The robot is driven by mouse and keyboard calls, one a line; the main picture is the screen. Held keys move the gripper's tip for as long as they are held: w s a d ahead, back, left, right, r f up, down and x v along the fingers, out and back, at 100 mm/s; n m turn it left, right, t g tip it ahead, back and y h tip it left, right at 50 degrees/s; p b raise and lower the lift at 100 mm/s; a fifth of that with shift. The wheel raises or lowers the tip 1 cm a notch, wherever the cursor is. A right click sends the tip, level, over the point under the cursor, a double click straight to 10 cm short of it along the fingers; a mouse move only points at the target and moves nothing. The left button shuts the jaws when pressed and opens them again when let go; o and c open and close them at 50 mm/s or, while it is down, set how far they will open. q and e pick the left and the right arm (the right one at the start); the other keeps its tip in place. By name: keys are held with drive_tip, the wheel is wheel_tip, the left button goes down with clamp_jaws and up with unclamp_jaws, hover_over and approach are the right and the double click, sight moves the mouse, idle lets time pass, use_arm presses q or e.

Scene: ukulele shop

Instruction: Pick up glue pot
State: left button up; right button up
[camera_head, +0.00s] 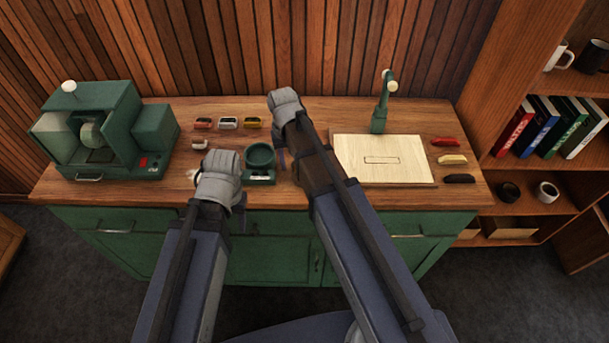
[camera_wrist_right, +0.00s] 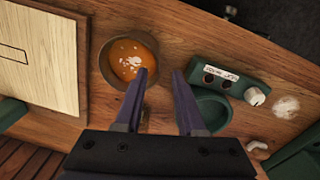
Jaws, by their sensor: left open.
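The glue pot (camera_wrist_right: 113,63) is a round brown pot with orange glue and a whitish patch in it. It stands on the wooden bench in the right wrist view; in the head view my right arm hides it. My right gripper (camera_wrist_right: 160,75) is open and empty. Its left finger overlaps the pot's right rim in that view, and I cannot tell if they touch. In the head view a finger of the right gripper (camera_head: 281,158) shows beside the arm. My left gripper (camera_head: 243,214) is at the bench's front edge, open, its fingers mostly hidden.
A green warmer (camera_wrist_right: 232,75) with a round well stands right of the pot; it also shows in the head view (camera_head: 260,178). A pale board (camera_wrist_right: 45,60) lies on the pot's other side. A green machine (camera_head: 105,125) is at the bench's left, a lamp-like green stand (camera_head: 380,115) at the back.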

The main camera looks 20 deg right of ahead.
sight(293, 178)
drive_tip(key=f+b, duration=0.2)
drive_tip(key=f, duration=0.1)
drive_tip(key=f+b, duration=0.1)
drive_tip(key=b, duration=0.1)
drive_tip(key=shift+s+d+f, duration=0.15)
drive_tip(key=shift+d+f, duration=0.1)
drive_tip(key=shift+f, duration=0.15)
drive_tip(key=shift+r, duration=0.1)
drive_tip(key=shift+c, duration=0.2)
clamp_jaws()
idle(0.6)
